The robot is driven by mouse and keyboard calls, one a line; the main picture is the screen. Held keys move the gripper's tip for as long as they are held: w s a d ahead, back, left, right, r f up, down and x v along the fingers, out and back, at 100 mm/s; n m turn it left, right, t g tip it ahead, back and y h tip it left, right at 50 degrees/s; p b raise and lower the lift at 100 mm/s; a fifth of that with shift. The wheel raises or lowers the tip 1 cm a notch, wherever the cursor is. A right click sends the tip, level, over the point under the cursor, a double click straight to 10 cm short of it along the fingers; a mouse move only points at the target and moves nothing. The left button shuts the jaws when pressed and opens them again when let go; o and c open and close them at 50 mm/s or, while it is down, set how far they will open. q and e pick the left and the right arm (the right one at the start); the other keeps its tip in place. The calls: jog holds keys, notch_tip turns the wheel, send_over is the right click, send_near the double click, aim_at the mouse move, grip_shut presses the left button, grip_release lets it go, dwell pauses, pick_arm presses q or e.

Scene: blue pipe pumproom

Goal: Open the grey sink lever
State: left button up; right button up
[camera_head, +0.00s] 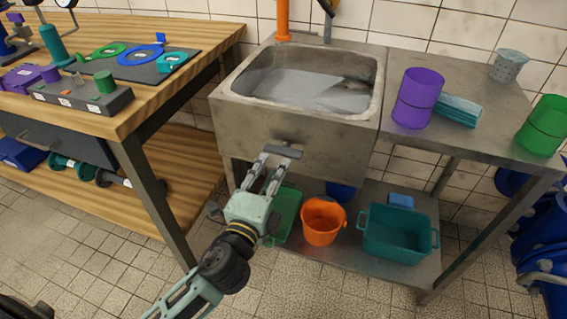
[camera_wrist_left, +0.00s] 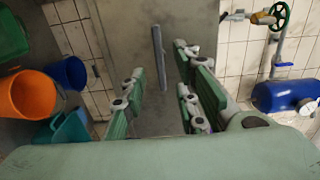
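The grey sink lever (camera_head: 284,151) is a flat bar on the front wall of the grey sink (camera_head: 240,125). In the left wrist view the lever (camera_wrist_left: 159,58) stands out as a long narrow bar against the sink's front. My left gripper (camera_head: 272,163) is in front of the sink, just below and at the lever in the head view. In the left wrist view the fingers of my left gripper (camera_wrist_left: 160,75) are spread apart, with the lever lying between them in the picture. I cannot tell whether they touch it. My right gripper is not in view.
A wooden workbench (camera_head: 215,38) stands to the left. An orange bucket (camera_head: 322,222), a green tray (camera_head: 286,215) and a teal crate (camera_head: 400,238) sit on the shelf below the sink. A purple cup (camera_head: 418,98) stands on the counter. The floor in front is clear.

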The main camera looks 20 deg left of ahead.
aim_at(281, 155)
pick_arm(q)
jog(key=w, duration=0.6)
jog(key=shift+d, duration=0.1)
jog(key=shift+c, duration=0.3)
grip_shut()
